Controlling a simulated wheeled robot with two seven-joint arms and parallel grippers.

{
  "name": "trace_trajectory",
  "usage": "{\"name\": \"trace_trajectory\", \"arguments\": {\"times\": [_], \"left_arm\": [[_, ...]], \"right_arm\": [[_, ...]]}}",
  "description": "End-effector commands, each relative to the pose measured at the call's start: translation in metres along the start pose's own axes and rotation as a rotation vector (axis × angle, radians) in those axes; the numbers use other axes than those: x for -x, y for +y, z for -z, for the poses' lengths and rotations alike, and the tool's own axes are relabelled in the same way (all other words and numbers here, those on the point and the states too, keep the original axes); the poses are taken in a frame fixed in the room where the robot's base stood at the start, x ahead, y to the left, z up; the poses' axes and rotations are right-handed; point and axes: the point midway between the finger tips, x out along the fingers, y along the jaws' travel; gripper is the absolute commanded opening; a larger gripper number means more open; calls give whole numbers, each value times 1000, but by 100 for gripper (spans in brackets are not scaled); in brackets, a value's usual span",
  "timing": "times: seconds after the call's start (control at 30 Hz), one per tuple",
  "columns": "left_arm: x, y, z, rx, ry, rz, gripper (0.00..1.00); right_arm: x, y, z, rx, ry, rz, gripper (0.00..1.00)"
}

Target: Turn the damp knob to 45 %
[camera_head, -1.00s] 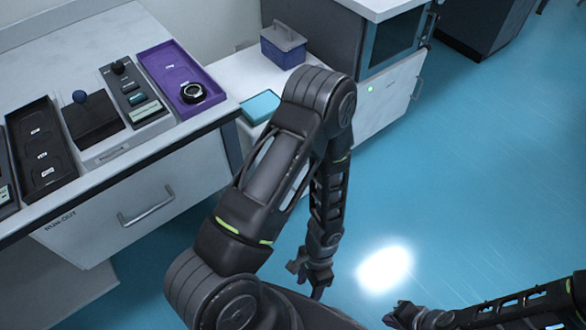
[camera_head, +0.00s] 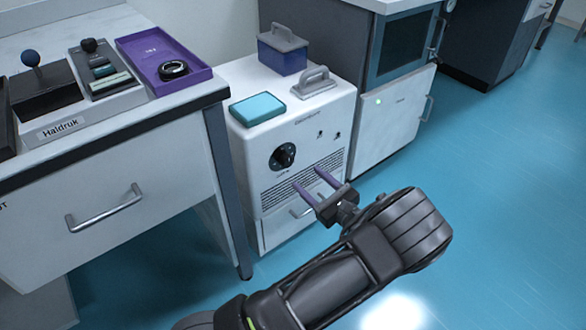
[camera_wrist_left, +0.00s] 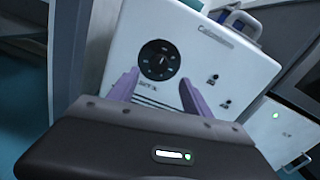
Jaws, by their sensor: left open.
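The white machine (camera_head: 245,147) stands on the floor between the table and a cabinet. On its front is a round black knob (camera_head: 283,156) with a pale mark; it also shows in the left wrist view as a black dial (camera_wrist_left: 159,60). Marks sit around the dial, but the numbers are too small to read. My left gripper (camera_head: 316,186) is open and empty, in front of the machine, lower and to the right of the knob. Its purple fingers (camera_wrist_left: 160,88) point toward the machine front, with the dial between and beyond them. My right gripper is out of view.
A teal box (camera_head: 257,108) and a purple caddy (camera_head: 283,50) sit on the machine. A table (camera_head: 120,130) with a purple tray (camera_head: 150,45) stands close on the left. A cabinet (camera_head: 395,115) stands right of the machine. Open floor (camera_head: 500,170) lies to the right.

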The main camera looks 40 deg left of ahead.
Motion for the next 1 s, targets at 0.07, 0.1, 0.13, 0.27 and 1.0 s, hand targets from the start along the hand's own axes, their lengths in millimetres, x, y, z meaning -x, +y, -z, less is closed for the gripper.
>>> {"name": "trace_trajectory", "arguments": {"times": [0.07,0.1,0.13,0.27,1.0], "left_arm": [[-2,1,1,0,1,-2,57],[-4,1,1,0,1,-2,57],[-5,1,2,0,2,-3,57],[-19,2,3,1,2,-4,57],[-78,1,1,0,4,-3,57]], "right_arm": [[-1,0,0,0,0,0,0],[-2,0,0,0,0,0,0],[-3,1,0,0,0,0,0],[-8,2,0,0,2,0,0],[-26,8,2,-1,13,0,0]]}}
